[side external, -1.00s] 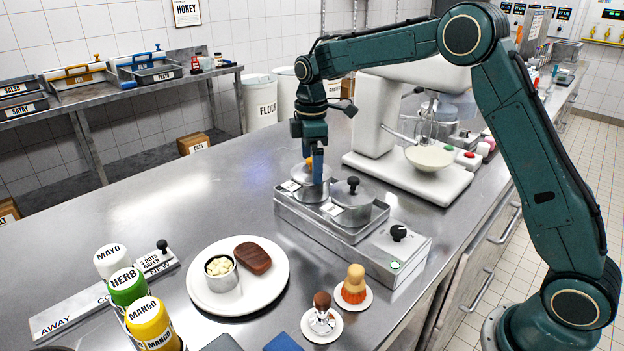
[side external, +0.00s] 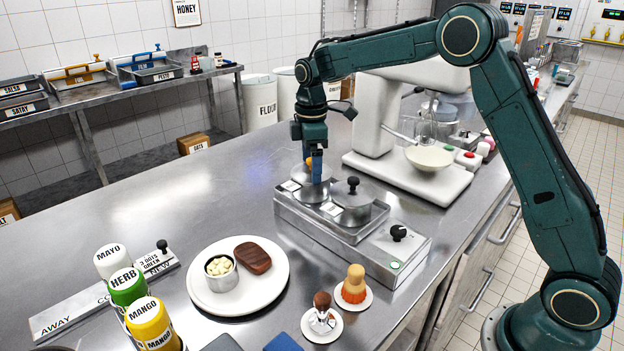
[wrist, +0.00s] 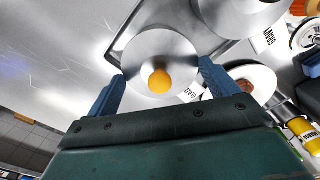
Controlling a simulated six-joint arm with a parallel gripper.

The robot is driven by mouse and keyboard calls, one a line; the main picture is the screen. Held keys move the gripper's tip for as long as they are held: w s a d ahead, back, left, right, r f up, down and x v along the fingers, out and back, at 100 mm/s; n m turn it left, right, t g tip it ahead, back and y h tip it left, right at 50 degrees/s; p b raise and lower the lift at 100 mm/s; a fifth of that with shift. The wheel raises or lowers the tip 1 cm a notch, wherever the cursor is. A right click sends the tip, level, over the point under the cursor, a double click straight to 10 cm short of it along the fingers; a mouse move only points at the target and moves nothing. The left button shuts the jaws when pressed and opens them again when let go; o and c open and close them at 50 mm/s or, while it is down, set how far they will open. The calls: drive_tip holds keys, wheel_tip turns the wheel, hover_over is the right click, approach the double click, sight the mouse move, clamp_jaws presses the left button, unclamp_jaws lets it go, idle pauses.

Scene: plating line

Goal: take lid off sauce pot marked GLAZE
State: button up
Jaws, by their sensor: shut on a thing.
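A round metal lid (wrist: 148,52) with a yellow knob (wrist: 160,82) lies between the two blue fingers of my gripper (wrist: 162,72) in the wrist view. The fingers are at opposite sides of its rim, shut on it. A pot label beside it is partly hidden and only partly readable. In the side view my gripper (side external: 316,182) points down over the left pot of the metal warmer (side external: 318,232), and the yellow knob shows beside a finger. I cannot tell whether the lid is clear of its pot.
A white mixer (side external: 410,180) stands behind. A plate (side external: 238,302) and squeeze bottles (side external: 128,288) are in front. The counter left of the warmer is clear.

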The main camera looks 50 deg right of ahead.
drive_tip(key=shift+r, duration=0.15)
wheel_tip(320, 180, up, 20)
idle(0.8)
drive_tip(key=shift+d+f, duration=0.1)
drive_tip(key=shift+f, duration=0.1)
idle(0.5)
drive_tip(key=s+d+f, duration=0.3)
drive_tip(key=d+f, duration=0.2)
drive_tip(key=d, duration=0.2)
drive_tip(key=s+d+f, duration=0.3)
drive_tip(key=d+f, duration=0.3)
wheel_tip(320, 180, down, 16)
drive_tip(key=shift+d+r, duration=0.15)
drive_tip(key=shift+r, duration=0.05)
idle(0.5)
drive_tip(key=shift+f, duration=2.1)
